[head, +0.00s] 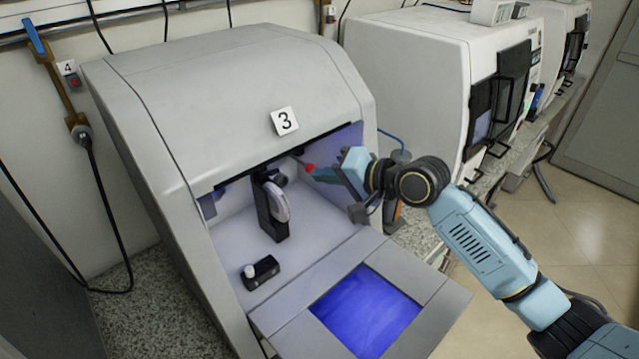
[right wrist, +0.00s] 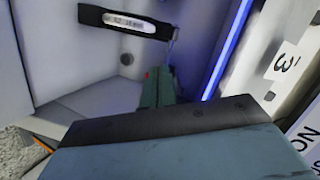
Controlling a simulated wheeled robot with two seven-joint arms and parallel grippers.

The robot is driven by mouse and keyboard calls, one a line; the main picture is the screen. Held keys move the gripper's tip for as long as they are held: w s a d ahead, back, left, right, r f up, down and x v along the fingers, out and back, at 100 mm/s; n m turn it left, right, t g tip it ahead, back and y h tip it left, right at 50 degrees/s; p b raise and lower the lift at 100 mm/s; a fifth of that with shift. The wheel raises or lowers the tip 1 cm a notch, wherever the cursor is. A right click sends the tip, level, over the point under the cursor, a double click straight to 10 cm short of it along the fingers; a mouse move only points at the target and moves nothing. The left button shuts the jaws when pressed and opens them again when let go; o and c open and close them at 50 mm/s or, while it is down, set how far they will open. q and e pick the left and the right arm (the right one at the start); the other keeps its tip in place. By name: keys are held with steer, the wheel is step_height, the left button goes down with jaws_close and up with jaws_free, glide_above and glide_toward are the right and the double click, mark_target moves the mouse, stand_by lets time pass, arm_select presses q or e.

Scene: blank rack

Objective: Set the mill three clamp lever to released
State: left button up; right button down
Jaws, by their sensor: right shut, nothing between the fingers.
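Mill three (head: 215,75) is the grey machine with a "3" tag (head: 285,121) above its open chamber. A small red knob (head: 309,168), apparently the end of the clamp lever, shows by the chamber's right inner wall. My right gripper (head: 324,174) reaches in from the right, shut and empty, its fingertips close to the knob; contact cannot be told. In the right wrist view the teal fingers (right wrist: 158,85) point into the chamber, with a speck of red (right wrist: 146,75) beside their tips. Most of the lever is hidden, so its setting cannot be read. My left gripper is not in view.
A black holder with a pale ring (head: 278,203) stands in the chamber, with a small black block (head: 260,272) in front. The lowered door (head: 440,303) has a blue window. Another white machine (head: 415,65) stands right.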

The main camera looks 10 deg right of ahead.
steer(key=s+d+f+m+t+h+b, duration=0.1)
steer(key=d+f+m+t+b, duration=0.3)
steer(key=m, duration=0.8)
steer(key=f+m+t, duration=0.2)
steer(key=f+m, duration=0.3)
steer(key=m, duration=0.7)
steer(key=b+x, duration=0.1)
steer(key=x, duration=0.8)
steer(key=r+p, duration=0.1)
steer(key=s+r+p, duration=0.1)
steer(key=r, duration=0.1)
steer(key=shift+a+r+p, duration=0.2)
steer(key=shift+a+p, duration=0.05)
steer(key=shift+p, duration=0.05)
